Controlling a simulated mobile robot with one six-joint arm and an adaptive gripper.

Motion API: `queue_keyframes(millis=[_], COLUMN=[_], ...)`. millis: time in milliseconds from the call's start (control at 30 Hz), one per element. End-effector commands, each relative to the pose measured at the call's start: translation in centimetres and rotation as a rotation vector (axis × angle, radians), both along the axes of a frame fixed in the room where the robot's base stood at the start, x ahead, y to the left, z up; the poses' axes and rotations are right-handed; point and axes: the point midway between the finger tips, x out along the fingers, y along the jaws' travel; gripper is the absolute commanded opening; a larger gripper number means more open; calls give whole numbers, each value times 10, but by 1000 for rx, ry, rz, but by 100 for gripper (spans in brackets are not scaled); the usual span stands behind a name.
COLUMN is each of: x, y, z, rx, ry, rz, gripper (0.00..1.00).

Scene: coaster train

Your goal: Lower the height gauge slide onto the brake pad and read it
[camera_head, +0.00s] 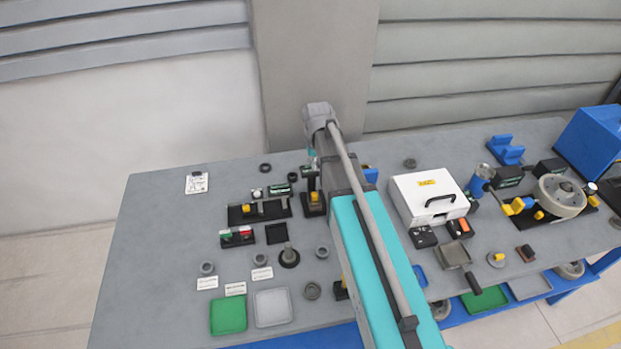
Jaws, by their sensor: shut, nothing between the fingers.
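My arm reaches away across the grey bench and bends down at its far end. My gripper (311,167) shows only small beside the arm, partly hidden by it; it is shut, with nothing seen in it. Just below it stands a small dark upright device with a yellow part at its base, which looks like the height gauge (313,201). I cannot make out its slide, its reading or whether the gripper touches it. I cannot identify the brake pad for sure; a black fixture with yellow and grey parts (240,214) lies left of the upright device.
A white case (428,197) stands right of my arm. A wheel assembly (560,197) and a blue box (592,145) are farther right. A green tray (228,315) and a pale tray (273,307) lie near the front edge. The bench's back left is mostly clear.

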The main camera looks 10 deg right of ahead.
Motion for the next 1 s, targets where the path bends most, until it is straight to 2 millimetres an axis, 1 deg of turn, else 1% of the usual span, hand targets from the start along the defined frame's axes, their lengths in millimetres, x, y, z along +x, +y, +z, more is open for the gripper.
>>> queue_keyframes(millis=[33, 133, 567, 767, 1000], x=[6, 9, 9, 9, 9], y=[0, 0, 3, 3, 4], z=[4, 5, 3, -2, -17], rx=[0, 0, 0, 0, 0], ry=[0, 0, 0, 0, 0], rz=[0, 0, 5, 6, 6], gripper=[0, 0, 0, 0, 0])
